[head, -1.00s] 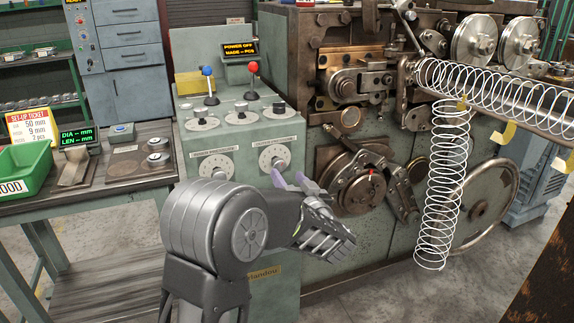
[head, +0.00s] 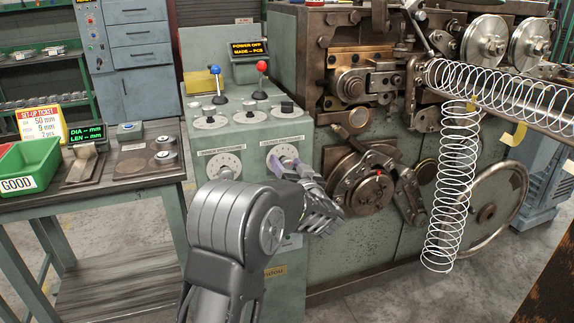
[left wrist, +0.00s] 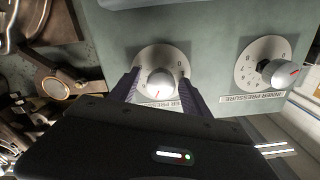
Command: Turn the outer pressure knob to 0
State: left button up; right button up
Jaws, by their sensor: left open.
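The outer pressure knob (head: 286,152) is the right one of two dials on the front of the green panel. In the left wrist view this pale round knob (left wrist: 160,83) has a red mark and sits on a white dial, its label partly covered. My left gripper (head: 287,167) is open, its purple-grey fingers at that dial. In the left wrist view the fingers of the gripper (left wrist: 159,88) stand on either side of the knob, with gaps showing; contact cannot be told. My right gripper is not in view.
The inner pressure knob (head: 226,173) is to the left on the same panel. Above are several small dials, a blue-topped lever (head: 215,71) and a red-topped lever (head: 262,67). The coiler machine (head: 370,190) stands close on the right. A green bin (head: 28,165) is on the left bench.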

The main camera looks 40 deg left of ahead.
pick_arm(q)
grip_shut()
dwell(0.7)
